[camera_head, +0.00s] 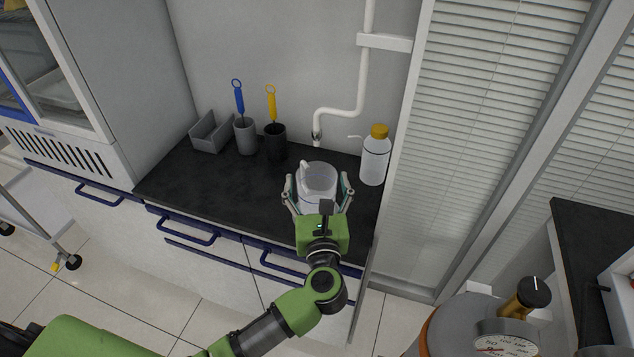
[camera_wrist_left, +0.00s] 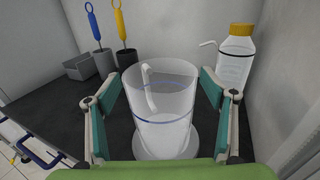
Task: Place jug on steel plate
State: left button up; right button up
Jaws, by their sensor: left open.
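A clear, translucent jug (camera_head: 318,178) with a handle stands upright on the dark worktop. In the left wrist view the jug (camera_wrist_left: 163,108) shows its handle toward the left and a blue line around it. My left gripper (camera_head: 318,192) is open, with one finger on each side of the jug. In the left wrist view the open fingers (camera_wrist_left: 163,118) flank the jug, with small gaps visible. A pale round rim shows under the jug; I cannot tell whether it is the jug's foot or a steel plate. My right gripper is not in view.
On the dark worktop (camera_head: 217,191), a bottle with a yellow cap (camera_head: 375,158) stands close to the jug's right. A grey bin (camera_head: 211,134) and two cups (camera_head: 245,137) (camera_head: 275,142) holding blue- and yellow-handled tools stand at the back. The worktop's left part is clear.

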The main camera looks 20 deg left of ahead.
pick_arm(q)
jog(key=shift+r, duration=0.3)
jog(key=b+v, duration=0.3)
jog(key=v, duration=0.9)
jog(key=shift+f+b, duration=0.15)
jog(key=shift+b, duration=0.15)
